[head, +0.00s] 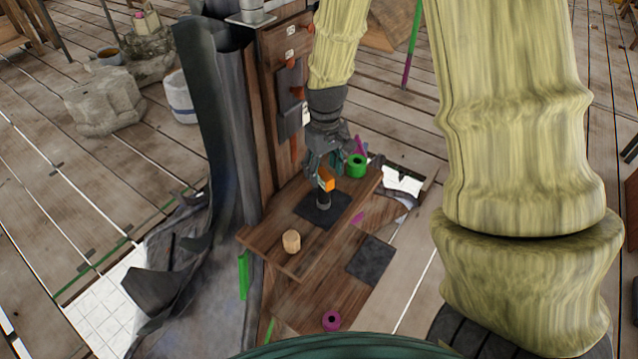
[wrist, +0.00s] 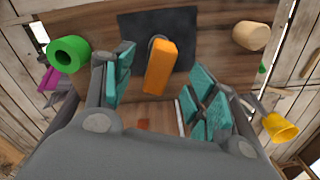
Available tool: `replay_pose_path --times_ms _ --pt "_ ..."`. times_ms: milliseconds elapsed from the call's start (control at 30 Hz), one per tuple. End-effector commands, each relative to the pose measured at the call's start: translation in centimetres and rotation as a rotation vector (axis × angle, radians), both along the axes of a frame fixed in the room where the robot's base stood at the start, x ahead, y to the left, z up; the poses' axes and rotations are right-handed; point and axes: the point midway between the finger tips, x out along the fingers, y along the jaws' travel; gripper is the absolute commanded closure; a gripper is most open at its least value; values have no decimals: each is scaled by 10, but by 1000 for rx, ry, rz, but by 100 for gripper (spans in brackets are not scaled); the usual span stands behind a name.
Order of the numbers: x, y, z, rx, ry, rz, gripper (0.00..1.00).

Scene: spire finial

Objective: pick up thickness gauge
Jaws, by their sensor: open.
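An orange block-shaped thing with a dark round base, which I take to be the thickness gauge (head: 327,184), stands on a black square mat (head: 311,213) on the upper wooden shelf. It also shows in the wrist view, where the gauge (wrist: 161,66) rises toward the camera. My gripper (head: 322,168) is just above it, pointing down. In the wrist view my gripper (wrist: 162,88) is open, with teal pads to the left and right of the orange part. I see a gap on each side. Its lower part is mostly hidden in the wrist view.
A green ring-shaped roll (head: 356,165) stands behind the mat, and a tan wooden cylinder (head: 291,241) stands nearer the front. A lower wooden shelf (head: 305,300) holds a magenta roll (head: 331,320).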

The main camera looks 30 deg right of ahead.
Motion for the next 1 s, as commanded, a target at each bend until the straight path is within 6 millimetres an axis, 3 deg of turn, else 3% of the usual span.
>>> replay_pose_path --times_ms 233,567,1000 --pt "10 0 -31 0 12 2 43" --pt "10 0 -45 1 14 1 43" --pt "9 -2 -85 0 12 0 43"
